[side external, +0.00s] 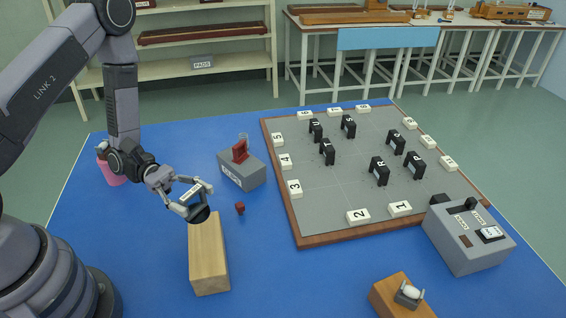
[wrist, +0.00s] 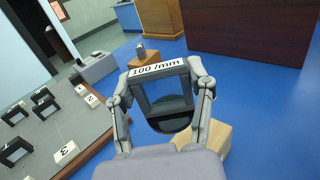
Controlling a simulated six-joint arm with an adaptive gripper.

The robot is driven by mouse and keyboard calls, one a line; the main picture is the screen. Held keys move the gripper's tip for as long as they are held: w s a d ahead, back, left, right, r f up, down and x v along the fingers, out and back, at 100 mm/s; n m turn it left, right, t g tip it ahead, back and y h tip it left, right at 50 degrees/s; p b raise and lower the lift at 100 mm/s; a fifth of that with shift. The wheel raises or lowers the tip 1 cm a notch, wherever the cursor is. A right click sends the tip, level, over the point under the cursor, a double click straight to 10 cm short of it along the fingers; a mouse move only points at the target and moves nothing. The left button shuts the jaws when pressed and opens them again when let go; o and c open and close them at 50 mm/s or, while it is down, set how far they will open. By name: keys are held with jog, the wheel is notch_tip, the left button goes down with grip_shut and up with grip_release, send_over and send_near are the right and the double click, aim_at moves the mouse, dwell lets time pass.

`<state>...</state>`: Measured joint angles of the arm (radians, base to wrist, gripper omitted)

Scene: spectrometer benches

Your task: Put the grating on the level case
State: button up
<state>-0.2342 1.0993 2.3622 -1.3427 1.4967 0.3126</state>
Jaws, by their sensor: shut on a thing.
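The grating, a dark square frame labelled "100 /mm" (wrist: 158,70) with a round black foot, is in my gripper (wrist: 160,92), whose fingers hold it by both sides. In the side view my gripper (side external: 196,199) is over the far end of a long pale wooden block (side external: 208,262), which may be the level case; no name shows on it. The grating's black foot (side external: 201,215) overlaps the block's far end there; I cannot tell whether they touch. The block (wrist: 210,143) shows partly behind the grating in the wrist view.
A grey labelled box (side external: 241,175) with a red holder stands behind right of the block, and a small red piece (side external: 240,208) lies nearby. A board (side external: 330,220) with several black lettered frames and number tiles is to the right. A grey instrument box (side external: 468,240) stands front right.

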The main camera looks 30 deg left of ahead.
notch_tip(320, 180, down, 8)
jog(key=shift+f, duration=0.25)
jog(key=shift+f, duration=0.2)
jog(key=o, duration=1.2)
jog(key=shift+r, duration=0.1)
